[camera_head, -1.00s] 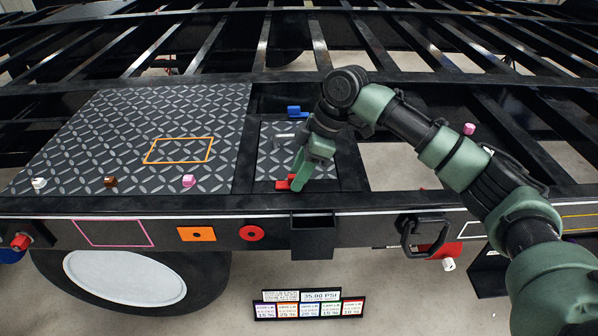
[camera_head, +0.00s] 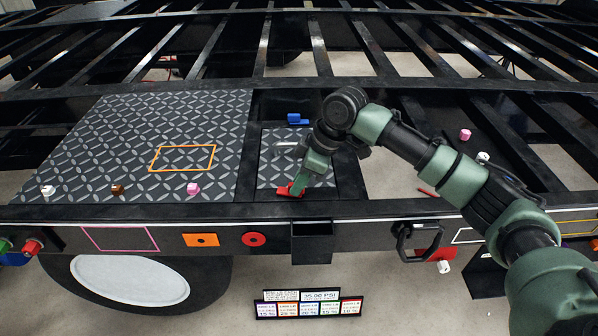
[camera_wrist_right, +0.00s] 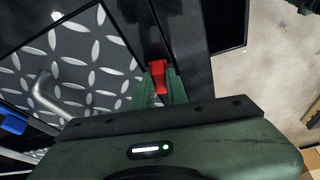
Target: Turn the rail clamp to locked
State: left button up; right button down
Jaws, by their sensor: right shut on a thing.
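A red clamp piece (camera_head: 290,190) sits at the front edge of the small diamond-plate panel (camera_head: 268,172). I take it to be the rail clamp; I cannot read its locked or unlocked state. My right gripper (camera_head: 298,184) reaches down to it from above right. In the right wrist view the red piece (camera_wrist_right: 158,76) lies between the two green fingertips (camera_wrist_right: 160,84), which are shut on it. My left gripper is not in view.
A blue latch (camera_head: 297,119) sits at the panel's back edge. A metal handle (camera_head: 286,147) is on the panel. The large diamond plate (camera_head: 170,130) holds small white, brown and pink pieces (camera_head: 193,188). A black box (camera_head: 312,240) hangs on the front rail.

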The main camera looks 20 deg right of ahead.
jog(key=m+h+p, duration=0.1)
jog(key=m+p, duration=0.3)
jog(key=p, duration=0.2)
jog(key=m+t+h+p, duration=0.1)
jog(key=m+p, duration=0.3)
jog(key=p, duration=0.2)
jog(key=m+t+h+p, duration=0.1)
jog(key=m+p, duration=0.2)
jog(key=p, duration=0.3)
jog(key=shift+s+a+r+m, duration=0.2)
jog(key=shift+a+r+m, duration=0.1)
jog(key=shift+a+m, duration=0.1)
jog(key=shift+f+m+h+p, duration=0.1)
jog(key=shift+m+h+p, duration=0.6)
jog(key=shift+m+p, duration=0.4)
jog(key=shift+f+m+h+p, duration=0.15)
jog(key=shift+m+h+p, duration=0.15)
jog(key=shift+m+p, duration=0.35)
jog(key=shift+w+d+m, duration=0.1)
jog(key=shift+m, duration=0.15)
jog(key=c, duration=1.4)
grip_release()
jog(key=b+v, duration=0.1)
jog(key=v, duration=0.6)
jog(key=shift+s+r, duration=0.25)
jog(key=shift+r, duration=0.1)
